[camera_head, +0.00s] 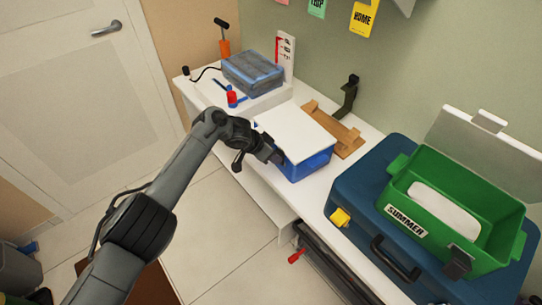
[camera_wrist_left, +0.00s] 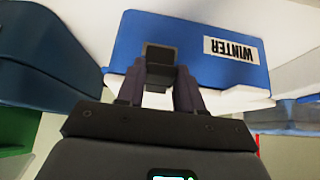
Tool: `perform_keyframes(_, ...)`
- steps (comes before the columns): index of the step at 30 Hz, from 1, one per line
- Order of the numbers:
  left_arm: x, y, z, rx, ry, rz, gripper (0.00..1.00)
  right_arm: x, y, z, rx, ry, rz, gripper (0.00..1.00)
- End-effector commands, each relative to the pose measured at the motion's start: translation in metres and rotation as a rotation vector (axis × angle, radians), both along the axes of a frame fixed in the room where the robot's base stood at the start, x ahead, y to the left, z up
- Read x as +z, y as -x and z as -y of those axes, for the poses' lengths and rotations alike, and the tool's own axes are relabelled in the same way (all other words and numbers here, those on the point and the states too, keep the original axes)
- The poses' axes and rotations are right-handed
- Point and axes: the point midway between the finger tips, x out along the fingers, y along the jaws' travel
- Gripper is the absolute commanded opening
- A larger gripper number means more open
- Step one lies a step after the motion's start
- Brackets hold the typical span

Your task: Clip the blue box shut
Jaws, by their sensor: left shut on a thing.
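The blue box (camera_head: 312,166) stands on the white bench, and its white lid (camera_head: 297,130) lies over its top. In the left wrist view the blue box (camera_wrist_left: 195,35) shows upside down, with a WINTER label (camera_wrist_left: 231,49) on its front and the lid's white edge (camera_wrist_left: 235,98) against it. My left gripper (camera_head: 274,155) is at the box's front. In the left wrist view its fingers (camera_wrist_left: 160,80) are closed around a dark clip (camera_wrist_left: 160,54) at the lid edge. The clip is hidden by the gripper in the head view. I cannot tell whether it is fastened. My right gripper is out of view.
A green SUMMER box (camera_head: 445,190) with its lid raised sits on a dark blue suitcase (camera_head: 355,205) to the right. A grey-lidded blue case (camera_head: 253,70) and a red-and-blue item (camera_head: 232,97) are farther left.

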Motion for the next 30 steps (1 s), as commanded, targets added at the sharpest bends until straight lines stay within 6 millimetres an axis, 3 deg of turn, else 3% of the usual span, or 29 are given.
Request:
perform_keyframes(13, -0.0008, 0.0003, 0.0001, 0.0, -0.006, -0.004, 0.06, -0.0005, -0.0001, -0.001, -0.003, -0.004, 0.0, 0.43)
perform_keyframes(14, -0.0008, 0.0003, 0.0001, 0.0, -0.006, -0.004, 0.38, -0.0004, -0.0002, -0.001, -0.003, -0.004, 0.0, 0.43)
perform_keyframes(18, -0.0006, 0.0002, 0.0002, 0.0, -0.006, -0.004, 0.59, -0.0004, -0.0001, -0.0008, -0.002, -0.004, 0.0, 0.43)
perform_keyframes(30, 0.0026, 0.0004, -0.0005, -0.001, -0.004, -0.003, 0.62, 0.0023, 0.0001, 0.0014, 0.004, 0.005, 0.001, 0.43)
